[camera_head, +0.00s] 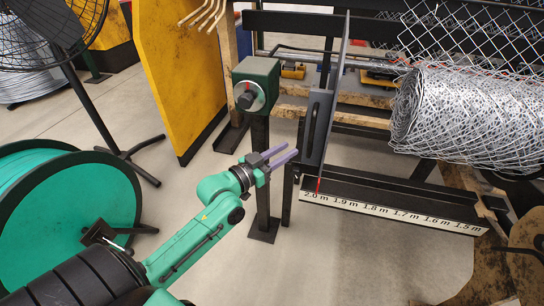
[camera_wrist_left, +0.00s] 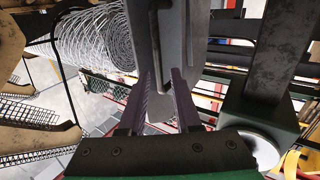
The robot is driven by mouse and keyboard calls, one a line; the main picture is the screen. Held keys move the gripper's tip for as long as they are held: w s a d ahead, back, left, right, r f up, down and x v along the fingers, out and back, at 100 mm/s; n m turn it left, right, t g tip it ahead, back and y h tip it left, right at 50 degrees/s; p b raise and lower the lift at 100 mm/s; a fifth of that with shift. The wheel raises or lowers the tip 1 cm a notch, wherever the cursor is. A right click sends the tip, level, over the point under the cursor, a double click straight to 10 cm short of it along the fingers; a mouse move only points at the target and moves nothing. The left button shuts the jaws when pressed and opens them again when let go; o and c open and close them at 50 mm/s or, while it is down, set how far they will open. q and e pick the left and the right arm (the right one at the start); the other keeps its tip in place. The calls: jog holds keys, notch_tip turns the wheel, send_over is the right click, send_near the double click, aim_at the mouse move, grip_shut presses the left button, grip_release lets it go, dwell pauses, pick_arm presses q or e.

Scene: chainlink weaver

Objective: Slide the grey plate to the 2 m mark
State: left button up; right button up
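The grey plate (camera_head: 317,130) stands upright above the left end of the length scale (camera_head: 390,210), with a dark handle on its face. A red pointer (camera_head: 318,185) below the plate sits at about the 2.0 m label. My left gripper (camera_head: 283,154) has two purple fingers spread apart with nothing between them, just left of the plate's lower part. In the left wrist view, the grey plate (camera_wrist_left: 178,45) lies just beyond the fingertips of the left gripper (camera_wrist_left: 159,76); I cannot tell whether they touch. My right gripper is not in view.
A green box with a round dial (camera_head: 257,84) stands on a post left of the plate. A roll of wire mesh (camera_head: 455,110) lies to the right. A green reel (camera_head: 65,205) and a fan stand at the left. The floor below the scale is clear.

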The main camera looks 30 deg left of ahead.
pick_arm(q)
jog(key=v, duration=0.4)
jog(key=shift+s+a, duration=0.15)
jog(key=shift+s, duration=0.2)
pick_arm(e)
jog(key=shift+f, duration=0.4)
